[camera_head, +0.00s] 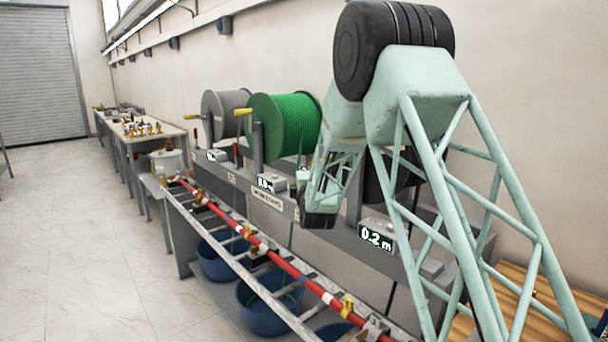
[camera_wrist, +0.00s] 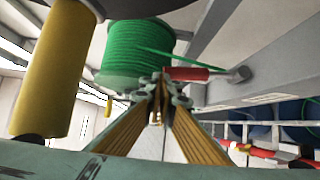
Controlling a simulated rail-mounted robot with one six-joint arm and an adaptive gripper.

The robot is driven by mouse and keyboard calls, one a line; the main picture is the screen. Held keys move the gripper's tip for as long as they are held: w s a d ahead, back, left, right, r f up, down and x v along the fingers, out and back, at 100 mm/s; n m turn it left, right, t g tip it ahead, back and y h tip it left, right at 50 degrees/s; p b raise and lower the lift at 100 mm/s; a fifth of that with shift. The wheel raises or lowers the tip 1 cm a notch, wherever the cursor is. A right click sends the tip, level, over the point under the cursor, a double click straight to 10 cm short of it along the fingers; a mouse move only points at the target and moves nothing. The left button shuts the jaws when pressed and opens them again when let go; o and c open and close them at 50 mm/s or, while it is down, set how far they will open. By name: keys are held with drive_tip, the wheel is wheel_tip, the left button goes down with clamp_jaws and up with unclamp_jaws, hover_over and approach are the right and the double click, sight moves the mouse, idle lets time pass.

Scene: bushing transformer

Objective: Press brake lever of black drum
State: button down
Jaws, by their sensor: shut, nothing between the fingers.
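The black drum (camera_head: 372,185) is mostly hidden behind my arm in the head view; only dark parts show. In the wrist view my gripper (camera_wrist: 158,88) is shut and empty. Its fingertips are close to a red-handled lever (camera_wrist: 190,73) in the picture, just left of and below the handle. I cannot tell if they touch it, or which drum this lever belongs to. The green drum (camera_wrist: 135,52) fills the view behind the fingertips; it also shows in the head view (camera_head: 286,125). My gripper's fingers are not clear in the head view.
A yellow crank handle (camera_wrist: 62,70) stands close at the left of the wrist view. A grey drum (camera_head: 222,112) stands farther along the row. A display box reading 0.2 m (camera_head: 377,237) is on the bench front. Blue tubs (camera_head: 265,308) sit below the red-and-white rail (camera_head: 262,247).

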drive_tip(key=shift+s+a, duration=0.1)
idle(0.3)
drive_tip(key=s, duration=1.3)
drive_tip(key=shift+a+r, duration=0.35)
drive_tip(key=shift+r, duration=0.05)
drive_tip(key=shift+d+r, duration=0.1)
